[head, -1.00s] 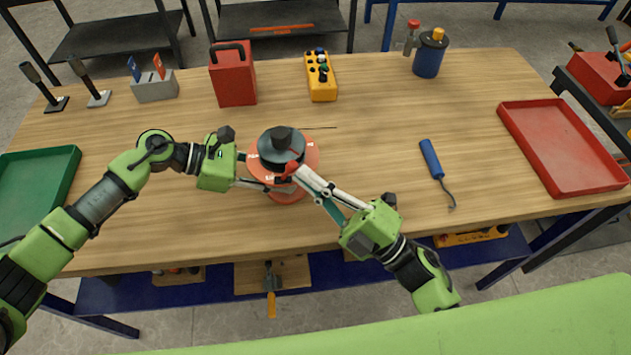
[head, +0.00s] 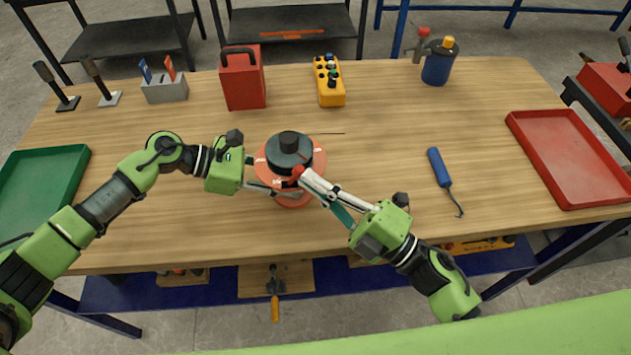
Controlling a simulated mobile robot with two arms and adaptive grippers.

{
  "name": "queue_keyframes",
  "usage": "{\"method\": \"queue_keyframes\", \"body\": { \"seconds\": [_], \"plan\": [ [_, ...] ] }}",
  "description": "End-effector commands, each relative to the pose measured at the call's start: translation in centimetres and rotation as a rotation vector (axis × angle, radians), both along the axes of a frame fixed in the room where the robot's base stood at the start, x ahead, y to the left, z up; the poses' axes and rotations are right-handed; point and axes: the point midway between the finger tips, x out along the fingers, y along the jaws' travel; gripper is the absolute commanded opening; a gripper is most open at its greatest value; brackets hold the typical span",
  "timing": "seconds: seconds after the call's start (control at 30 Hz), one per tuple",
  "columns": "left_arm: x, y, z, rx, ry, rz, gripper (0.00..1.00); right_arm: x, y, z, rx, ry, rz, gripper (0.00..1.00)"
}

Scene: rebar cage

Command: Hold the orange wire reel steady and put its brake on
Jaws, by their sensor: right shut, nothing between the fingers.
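The orange wire reel (head: 318,157) stands on the wooden table with a dark round hub (head: 289,143) on top. My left gripper (head: 262,178) is at the reel's left side. Its fingers reach to the flange and partly disappear there, so I cannot tell whether they are closed on it. My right gripper (head: 304,176) comes from the lower right and is shut and empty. Its tips are at a small red part (head: 296,171) on the near side of the reel's top. This may be the brake, and its setting is unclear. I cannot tell whether the tips touch it.
A blue-handled hook tool (head: 440,168) lies right of the reel. A red tray (head: 513,128) is at the right and a green tray (head: 82,160) at the left. A red canister (head: 242,85), a yellow button box (head: 331,97) and a blue canister (head: 438,68) stand behind.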

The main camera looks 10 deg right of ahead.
Motion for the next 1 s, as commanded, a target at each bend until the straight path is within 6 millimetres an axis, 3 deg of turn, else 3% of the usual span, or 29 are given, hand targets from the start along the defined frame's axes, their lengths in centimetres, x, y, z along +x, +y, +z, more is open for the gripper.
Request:
{"method": "queue_keyframes", "body": {
  "seconds": [0.33, 1.0],
  "plan": [
    [0.0, 0.0, 0.0, 0.001, 0.000, 0.000, 0.02, -0.1, 0.5, 0.8, -0.130, 0.002, 0.001, 0.00],
    [0.0, 0.0, 0.0, 0.001, 0.000, 0.000, 0.02, 0.1, 2.7, 2.3, -0.130, 0.007, -0.002, 0.00]
  ]
}}
